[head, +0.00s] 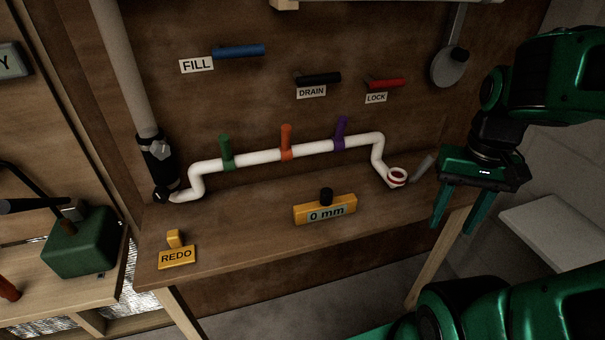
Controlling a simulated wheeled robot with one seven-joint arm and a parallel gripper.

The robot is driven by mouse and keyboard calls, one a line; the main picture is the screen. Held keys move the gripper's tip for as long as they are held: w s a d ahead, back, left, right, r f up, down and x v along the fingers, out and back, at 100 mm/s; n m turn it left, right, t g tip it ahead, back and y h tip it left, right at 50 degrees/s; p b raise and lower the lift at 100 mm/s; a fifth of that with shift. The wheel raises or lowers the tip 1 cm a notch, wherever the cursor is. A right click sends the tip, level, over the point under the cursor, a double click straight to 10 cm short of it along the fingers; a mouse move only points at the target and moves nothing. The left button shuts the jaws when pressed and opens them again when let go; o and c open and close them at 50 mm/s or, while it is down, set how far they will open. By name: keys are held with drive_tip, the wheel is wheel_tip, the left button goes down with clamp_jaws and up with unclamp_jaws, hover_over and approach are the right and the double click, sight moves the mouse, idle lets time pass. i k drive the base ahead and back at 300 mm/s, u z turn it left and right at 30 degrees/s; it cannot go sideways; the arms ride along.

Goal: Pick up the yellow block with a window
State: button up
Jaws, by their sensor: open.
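The yellow block with a window (325,210) rests on the wooden bench near its front edge. Its window reads "0 mm", and a black knob (326,195) stands on its top. My gripper (456,228) is at the right, above and past the bench's right end. Its two green fingers point down, apart from each other, with nothing between them. It is clear of the block, to the right of it.
A white pipe (258,157) with green, orange and purple handles runs behind the block, ending at a red-ringed opening (397,177). A yellow "REDO" block (177,257) sits at the bench's left. The bench surface (245,215) between the two yellow blocks is clear.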

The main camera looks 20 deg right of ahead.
sight(327, 207)
drive_tip(key=z, duration=1.65)
drive_tip(key=k, duration=1.8)
drive_tip(key=u, duration=0.6)
drive_tip(key=i, duration=1)
drive_tip(key=z, duration=0.05)
